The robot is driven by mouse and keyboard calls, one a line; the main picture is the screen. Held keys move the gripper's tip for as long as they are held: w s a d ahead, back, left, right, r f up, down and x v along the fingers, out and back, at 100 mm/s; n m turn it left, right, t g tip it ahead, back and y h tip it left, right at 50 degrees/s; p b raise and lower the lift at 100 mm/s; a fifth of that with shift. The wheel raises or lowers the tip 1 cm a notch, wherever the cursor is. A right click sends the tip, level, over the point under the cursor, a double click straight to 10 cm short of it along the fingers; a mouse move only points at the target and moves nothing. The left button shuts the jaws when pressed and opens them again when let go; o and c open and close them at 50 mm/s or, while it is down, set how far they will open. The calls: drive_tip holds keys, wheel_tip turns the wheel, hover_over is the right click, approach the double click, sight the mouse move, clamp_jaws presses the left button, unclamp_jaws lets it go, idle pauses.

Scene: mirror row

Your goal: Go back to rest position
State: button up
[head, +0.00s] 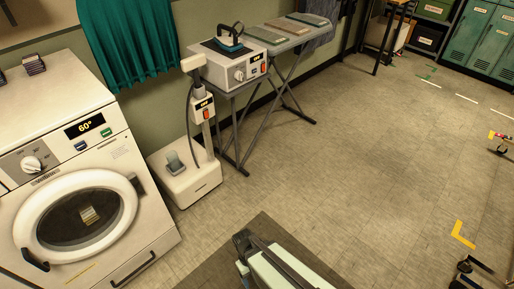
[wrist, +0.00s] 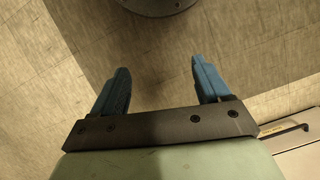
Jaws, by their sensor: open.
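My gripper (wrist: 163,90) shows in the wrist view with its two blue fingers spread wide apart. Nothing is between the fingers; only the tiled floor shows beyond them. In the head view a pale green and dark part of my arm shows at the bottom centre, above a dark floor mat (head: 262,232). The fingers cannot be made out in the head view.
A washing machine (head: 122,165) stands at the left. Beside it are a white floor unit (head: 183,186) with a post and an ironing board (head: 283,40) with a boxy iron station (head: 226,66). Green lockers (head: 470,42) stand at the back right. The middle floor is clear.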

drive_tip(key=s+d+f+m+g+y, duration=0.1)
drive_tip(key=s+d+f+m, duration=0.2)
drive_tip(key=d, duration=0.6)
drive_tip(key=s+d+f+m+g+y, duration=0.1)
drive_tip(key=s+d+f+m+g, duration=0.1)
drive_tip(key=s+d, duration=0.3)
drive_tip(key=shift+s+d+f+m, duration=0.3)
drive_tip(key=shift+d+f+m, duration=0.35)
drive_tip(key=shift+d, duration=1.25)
drive_tip(key=shift+r, duration=0.1)
idle(1.0)
